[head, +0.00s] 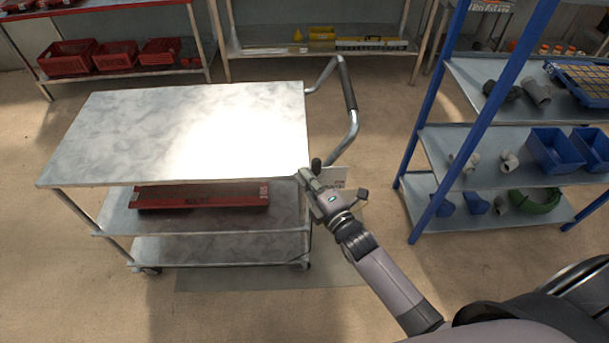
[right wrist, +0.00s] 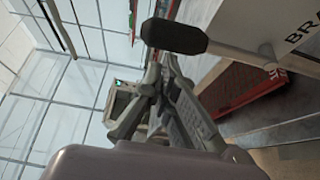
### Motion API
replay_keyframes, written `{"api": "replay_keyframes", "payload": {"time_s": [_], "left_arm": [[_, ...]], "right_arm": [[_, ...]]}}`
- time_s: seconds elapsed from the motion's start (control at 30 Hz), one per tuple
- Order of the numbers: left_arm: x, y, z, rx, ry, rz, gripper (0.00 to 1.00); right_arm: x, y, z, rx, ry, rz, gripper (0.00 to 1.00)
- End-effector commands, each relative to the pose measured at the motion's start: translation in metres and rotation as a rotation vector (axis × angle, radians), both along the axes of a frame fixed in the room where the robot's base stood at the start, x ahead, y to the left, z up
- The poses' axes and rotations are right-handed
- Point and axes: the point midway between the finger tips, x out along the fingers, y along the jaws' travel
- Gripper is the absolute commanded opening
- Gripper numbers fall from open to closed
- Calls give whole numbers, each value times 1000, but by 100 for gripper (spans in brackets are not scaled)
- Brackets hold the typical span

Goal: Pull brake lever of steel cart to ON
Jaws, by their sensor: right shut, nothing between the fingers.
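The steel cart (head: 110,125) stands left of centre in the head view, with a bent handle (head: 349,85) at its right end. The brake lever's black knob (head: 316,163) shows at the cart's right edge, beside a pale plate (head: 335,173). In the right wrist view the dark knob (right wrist: 174,36) sits on a metal rod (right wrist: 238,51) leading to the plate (right wrist: 298,30), lettered "BRA" before the picture cuts it off. My right gripper (head: 304,176) is shut and empty, its fingertips close to the knob; whether they touch is unclear. My left gripper is out of view.
A red tray (head: 200,203) lies on the cart's middle shelf. A blue rack (head: 476,120) with pipe fittings and blue bins stands to the right, near my right arm. Shelves with red bins (head: 67,57) line the back. Floor is open between cart and rack.

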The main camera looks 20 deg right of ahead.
Motion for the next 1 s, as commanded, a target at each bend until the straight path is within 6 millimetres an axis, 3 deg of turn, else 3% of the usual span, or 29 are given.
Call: {"api": "replay_keyframes", "payload": {"time_s": [0.67, 1.0], "left_arm": [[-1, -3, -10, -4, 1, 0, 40], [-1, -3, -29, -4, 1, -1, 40]], "right_arm": [[-3, -11, 1, 101, -29, -1, 0], [-9, -29, -1, 264, -75, -2, 0]]}}
